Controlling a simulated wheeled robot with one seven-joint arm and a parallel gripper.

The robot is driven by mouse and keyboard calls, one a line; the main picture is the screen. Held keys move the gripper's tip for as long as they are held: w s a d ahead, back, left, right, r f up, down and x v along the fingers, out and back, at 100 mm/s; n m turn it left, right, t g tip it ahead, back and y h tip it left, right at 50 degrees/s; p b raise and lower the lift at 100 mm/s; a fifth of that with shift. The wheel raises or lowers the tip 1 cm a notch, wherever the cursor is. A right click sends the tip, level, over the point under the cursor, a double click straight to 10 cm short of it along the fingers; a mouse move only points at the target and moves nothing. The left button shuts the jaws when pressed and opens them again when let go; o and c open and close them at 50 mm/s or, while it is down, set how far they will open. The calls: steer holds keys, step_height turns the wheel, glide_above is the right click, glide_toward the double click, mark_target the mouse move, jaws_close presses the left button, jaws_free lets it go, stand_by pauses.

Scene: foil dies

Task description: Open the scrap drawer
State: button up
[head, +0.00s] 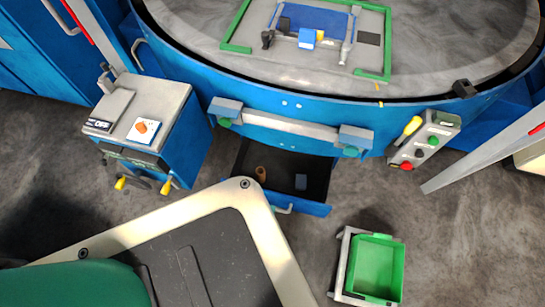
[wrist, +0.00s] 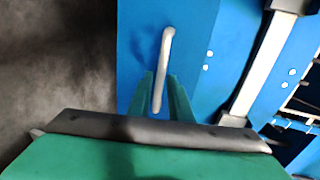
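The scrap drawer (head: 314,208) is under the round blue machine, pulled part way out. Its dark inside shows a brown cylinder (head: 261,174) and a small blue-grey block (head: 301,182). Its pale bar handle (head: 285,209) is partly hidden by a beige frame in the head view. In the wrist view, the handle (wrist: 165,55) stands out from the blue drawer front (wrist: 135,40). My gripper does not show in the head view.
A grey bar (head: 290,124) runs across the machine above the drawer. A green bin (head: 377,268) stands on the floor to the right. A control box (head: 424,140) is at right and a switch cabinet (head: 145,115) at left. Grey floor is free between drawer and bin.

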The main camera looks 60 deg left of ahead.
steer(key=v, duration=0.8)
stand_by(0.4)
steer(key=w+d+r+n+t+h, duration=0.1)
steer(key=w+d+r+n+h, duration=0.1)
steer(key=d+r+h, duration=0.2)
steer(key=w+d+r+n+t+h, duration=0.1)
steer(key=d+r+n+t+h, duration=0.1)
steer(key=d+r, duration=0.8)
steer(key=w+d+r+n+t+h, duration=0.2)
steer(key=d+r+n+h, duration=0.2)
steer(key=r, duration=1.3)
steer(key=d+h, duration=0.2)
steer(key=d, duration=0.1)
steer(key=shift+w+r, duration=0.3)
steer(key=shift+r, duration=0.05)
